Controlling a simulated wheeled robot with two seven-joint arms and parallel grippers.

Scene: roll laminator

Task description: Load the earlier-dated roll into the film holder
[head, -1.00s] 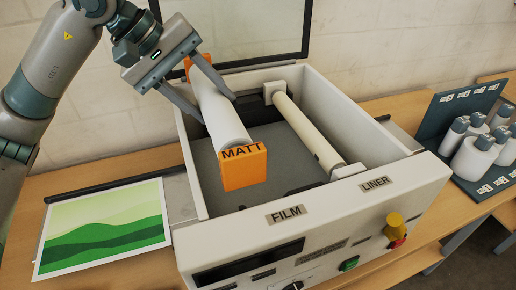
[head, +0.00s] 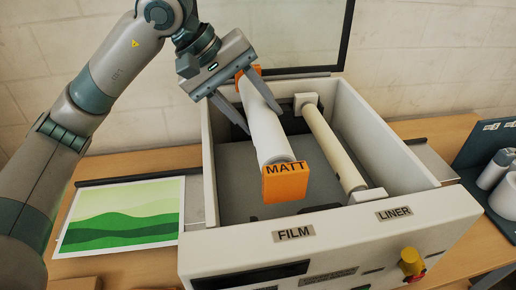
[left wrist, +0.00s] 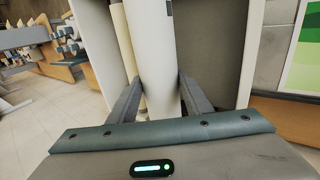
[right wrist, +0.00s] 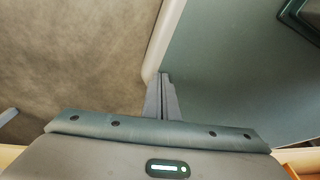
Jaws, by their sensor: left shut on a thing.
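My left gripper (head: 264,122) is shut on a white film roll (head: 268,130) with orange end blocks, the near one marked MATT (head: 285,182). It holds the roll over the open bay of the laminator (head: 240,185), behind the FILM label (head: 295,234). The roll hides much of the film holder's place below, and I cannot tell whether it touches anything. No date is readable on it. The left wrist view also shows the white roll (left wrist: 153,50) between the fingers. My right gripper (right wrist: 163,78) shows only in the right wrist view, its fingers together and empty.
A cream liner roll (head: 333,148) lies in the right of the bay, behind the LINER label (head: 395,213). A green landscape print (head: 122,215) lies on the table at left. A yellow-and-red knob (head: 411,262) sticks up in front.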

